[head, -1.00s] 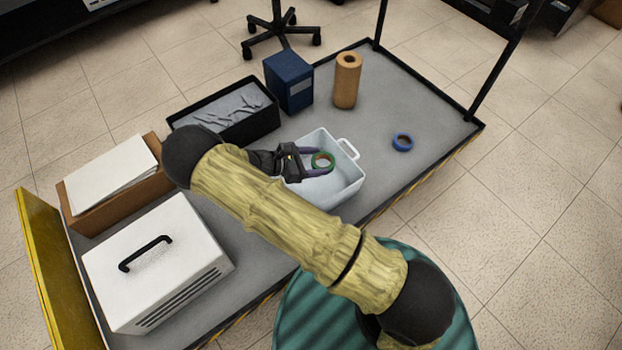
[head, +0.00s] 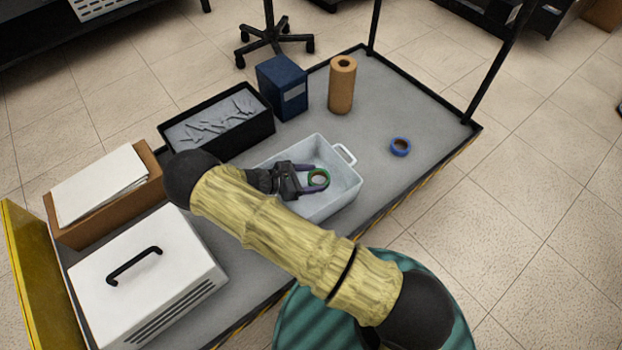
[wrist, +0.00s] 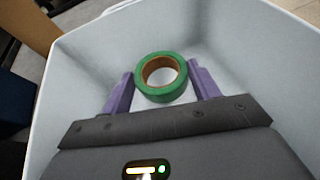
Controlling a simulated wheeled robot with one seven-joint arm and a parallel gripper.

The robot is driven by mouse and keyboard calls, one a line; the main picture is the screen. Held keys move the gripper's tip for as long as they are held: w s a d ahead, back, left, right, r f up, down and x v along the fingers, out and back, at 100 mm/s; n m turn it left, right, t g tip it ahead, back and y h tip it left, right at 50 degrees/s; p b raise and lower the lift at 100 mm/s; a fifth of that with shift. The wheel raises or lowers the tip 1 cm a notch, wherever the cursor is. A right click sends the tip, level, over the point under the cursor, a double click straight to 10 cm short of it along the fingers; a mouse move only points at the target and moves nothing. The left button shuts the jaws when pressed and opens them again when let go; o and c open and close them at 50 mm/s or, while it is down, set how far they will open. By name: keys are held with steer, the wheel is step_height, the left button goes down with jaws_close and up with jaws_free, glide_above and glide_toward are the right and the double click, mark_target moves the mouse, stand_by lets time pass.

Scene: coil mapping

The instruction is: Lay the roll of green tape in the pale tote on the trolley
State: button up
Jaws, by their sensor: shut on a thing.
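The roll of green tape (head: 319,177) has a brown core and sits between the purple fingers of my gripper (head: 312,180). In the wrist view my gripper (wrist: 160,90) is shut on the green tape (wrist: 146,93), one finger against each side. The pale tote (head: 347,206) stands on the grey trolley (head: 385,105). The tape and fingertips are within the tote's outline, and its walls (wrist: 70,75) surround them in the wrist view. I cannot tell whether the tape touches the tote floor. My arm hides part of the tote's near left side.
A blue tape roll (head: 400,147) lies right of the tote. A brown paper roll (head: 342,85), a blue box (head: 282,85) and a black bin (head: 240,135) stand behind it. A white case (head: 150,275) and a carton with papers (head: 105,190) are at left.

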steer(key=shift+f, duration=0.6)
steer(key=o, duration=1)
steer(key=shift+c, duration=0.2)
steer(key=shift+r, duration=0.3)
steer(key=p+v, duration=0.4)
steer(key=v, duration=0.8)
steer(key=shift+a+r+p, duration=0.1)
steer(key=shift+r+p, duration=0.1)
steer(key=shift+p, duration=0.15)
steer(key=shift+r, duration=0.1)
